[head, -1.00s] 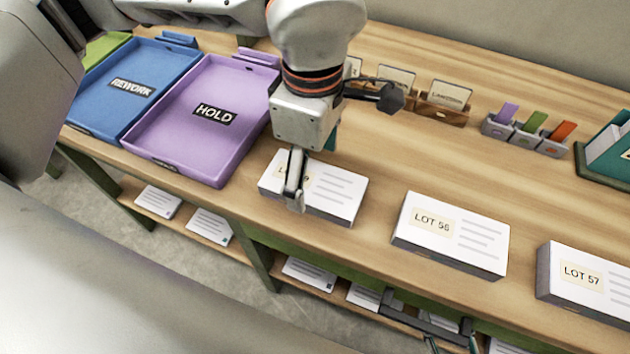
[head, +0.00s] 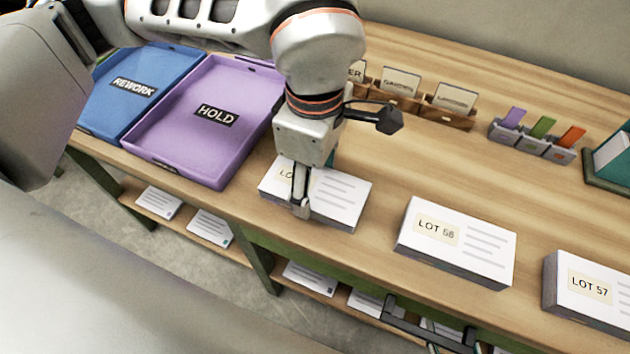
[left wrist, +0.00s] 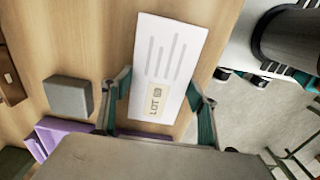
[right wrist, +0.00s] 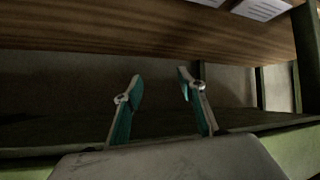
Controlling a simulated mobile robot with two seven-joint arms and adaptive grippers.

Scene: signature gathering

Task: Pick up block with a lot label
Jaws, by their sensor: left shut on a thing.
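The leftmost white block (head: 340,197) has a lot label, partly hidden by my left gripper (head: 304,190) in the head view. My left gripper is shut across this block near its label end. In the left wrist view the same block (left wrist: 168,62) sits between the two fingers, with its label reading LOT and a number too small to be sure of. The LOT 56 block (head: 457,240) and LOT 57 block (head: 590,288) lie to the right. My right gripper (right wrist: 160,85) is open and empty, low by the bench's lower part.
The purple HOLD tray (head: 180,155) and blue REWORK tray (head: 95,112) stand left of the block. Card holders (head: 440,113) and a grey rack with coloured tabs (head: 530,145) stand at the back. Bare wood lies behind the blocks. White items lie on the shelf (head: 185,230) below.

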